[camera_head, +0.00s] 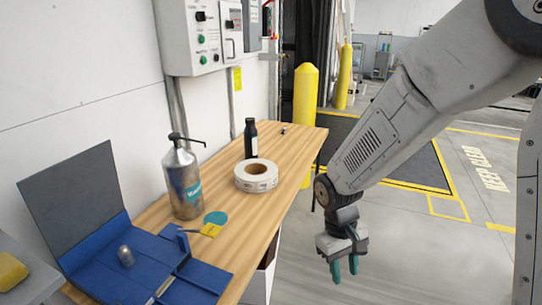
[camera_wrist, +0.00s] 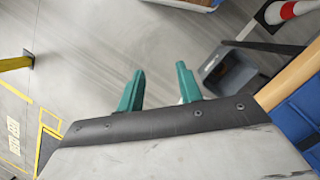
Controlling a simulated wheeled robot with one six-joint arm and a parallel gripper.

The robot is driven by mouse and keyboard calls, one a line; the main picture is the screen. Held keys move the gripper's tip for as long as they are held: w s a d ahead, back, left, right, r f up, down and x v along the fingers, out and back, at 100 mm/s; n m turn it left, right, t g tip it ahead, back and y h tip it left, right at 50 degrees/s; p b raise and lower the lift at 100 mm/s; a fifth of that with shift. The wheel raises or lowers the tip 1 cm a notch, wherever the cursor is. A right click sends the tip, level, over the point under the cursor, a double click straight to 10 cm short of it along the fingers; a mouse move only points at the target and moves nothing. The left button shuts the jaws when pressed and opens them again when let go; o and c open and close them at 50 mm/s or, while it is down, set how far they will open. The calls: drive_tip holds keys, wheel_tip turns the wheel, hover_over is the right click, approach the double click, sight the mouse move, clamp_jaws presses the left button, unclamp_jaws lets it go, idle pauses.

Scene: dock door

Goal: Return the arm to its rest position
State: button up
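My gripper (camera_head: 344,268) hangs at the end of my arm, pointing down over the open floor to the right of the wooden table (camera_head: 212,160). Its two green fingers stand apart with nothing between them. In the wrist view my gripper (camera_wrist: 160,88) shows the same gap, with grey floor beyond the fingertips. My gripper touches nothing that I can see.
On the table are a metal pump bottle (camera_head: 183,183), a tape roll (camera_head: 256,176), a black bottle (camera_head: 250,139) and a blue case (camera_head: 105,262). A control box (camera_head: 200,38) is on the wall. Yellow posts (camera_head: 304,98) stand behind. A dark bin (camera_wrist: 230,72) shows below, near the table. Floor at right is clear.

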drive_tip(key=s+d+r+m+t, duration=0.1)
drive_tip(key=s+d+r, duration=0.2)
drive_tip(key=s+r, duration=0.2)
drive_tip(key=s+d+r+m+t+y, duration=0.1)
drive_tip(key=s+d+r+m, duration=0.1)
drive_tip(key=s+r, duration=0.4)
drive_tip(key=s+d+r+m+t, duration=0.1)
drive_tip(key=s+d+r, duration=0.3)
drive_tip(key=r, duration=0.6)
drive_tip(key=shift+s+d+r+m+t+y, duration=0.3)
drive_tip(key=shift+s+m+t+y, duration=0.15)
drive_tip(key=shift+s, duration=0.55)
